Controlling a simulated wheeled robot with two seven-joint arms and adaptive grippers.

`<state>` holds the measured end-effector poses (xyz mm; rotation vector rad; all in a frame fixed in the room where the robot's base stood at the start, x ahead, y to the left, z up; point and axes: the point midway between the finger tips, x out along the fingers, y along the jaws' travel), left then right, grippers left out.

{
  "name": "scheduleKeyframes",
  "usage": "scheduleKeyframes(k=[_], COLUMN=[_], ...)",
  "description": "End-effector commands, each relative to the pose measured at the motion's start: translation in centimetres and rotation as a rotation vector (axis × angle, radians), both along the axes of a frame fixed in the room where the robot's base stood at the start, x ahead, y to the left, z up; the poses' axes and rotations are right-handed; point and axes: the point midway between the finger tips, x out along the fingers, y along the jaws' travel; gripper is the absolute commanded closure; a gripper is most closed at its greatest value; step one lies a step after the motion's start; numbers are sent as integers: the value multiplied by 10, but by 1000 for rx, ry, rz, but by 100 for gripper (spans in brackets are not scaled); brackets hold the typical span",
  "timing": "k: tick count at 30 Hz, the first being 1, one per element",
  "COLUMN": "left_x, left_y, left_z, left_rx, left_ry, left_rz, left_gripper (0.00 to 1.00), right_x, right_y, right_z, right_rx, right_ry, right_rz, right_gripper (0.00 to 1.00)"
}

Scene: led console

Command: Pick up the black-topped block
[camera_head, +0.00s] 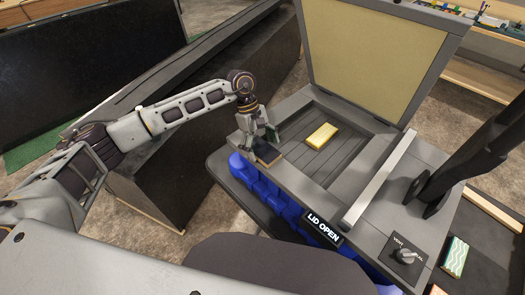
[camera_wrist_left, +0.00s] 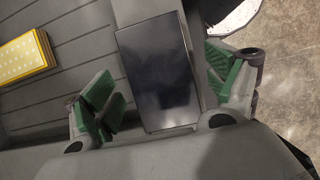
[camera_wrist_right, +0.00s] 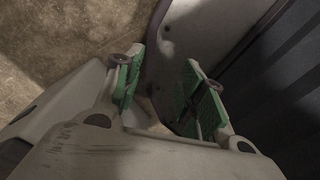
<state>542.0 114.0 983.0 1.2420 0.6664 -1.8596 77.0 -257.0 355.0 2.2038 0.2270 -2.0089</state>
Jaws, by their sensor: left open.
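My right gripper (camera_wrist_right: 163,93) is open and empty in the right wrist view, above the floor.
A yellow-topped block (camera_head: 322,136) lies in the tray, right of the black-topped one. The console's lid (camera_head: 375,55) stands open behind, and a grey bar (camera_head: 379,178) runs along the right. A knob (camera_head: 405,254) and a green wavy-patterned block (camera_head: 454,256) are at lower right.

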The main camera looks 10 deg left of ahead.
Motion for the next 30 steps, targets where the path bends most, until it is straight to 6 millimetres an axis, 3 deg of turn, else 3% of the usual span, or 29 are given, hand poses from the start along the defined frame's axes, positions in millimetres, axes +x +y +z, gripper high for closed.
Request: scheduleKeyframes(k=[4,15,30], left_x=[0,0,1], left_y=[0,0,0], left_z=[0,0,13], left_rx=[0,0,0], left_ry=[0,0,-2], left_rz=[0,0,1], left_gripper=[15,63,64], right_x=[0,0,0], right_y=[-1,-8,-10], right_z=[0,0,-3], right_rx=[-1,-8,-10], right_ry=[0,0,0], right_rz=[1,2,1], right_gripper=[60,60,60])
